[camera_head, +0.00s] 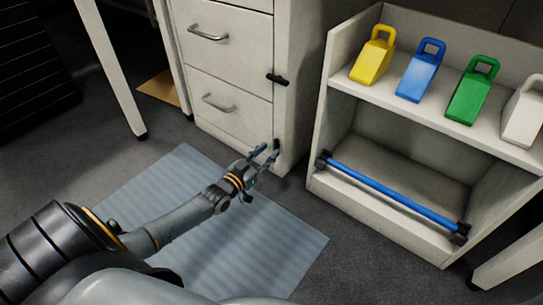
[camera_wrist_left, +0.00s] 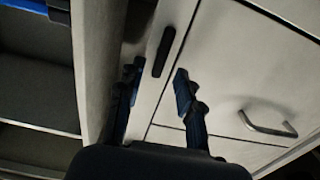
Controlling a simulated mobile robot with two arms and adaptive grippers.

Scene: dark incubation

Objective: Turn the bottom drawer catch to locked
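The bottom drawer (camera_head: 228,108) of the pale cabinet is closed. Its small black catch (camera_head: 277,145) is on the frame strip at the drawer's right edge and looks upright, parallel to that edge. It also shows in the left wrist view (camera_wrist_left: 163,52), just beyond and between the fingertips. My left gripper (camera_head: 266,156) is low in front of the cabinet, with its fingers spread either side of the catch's line. It is open in the left wrist view (camera_wrist_left: 158,82), with nothing gripped. I cannot tell whether a finger touches the catch. My right gripper is not in view.
The upper catch (camera_head: 277,79) lies crosswise. The bottom drawer handle (camera_head: 219,104) is left of my gripper. A low shelf unit (camera_head: 319,137) stands close on the right, with coloured scoop-like items above and a blue bar (camera_head: 390,192) across its front. A grey-blue mat (camera_head: 291,246) lies on the floor.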

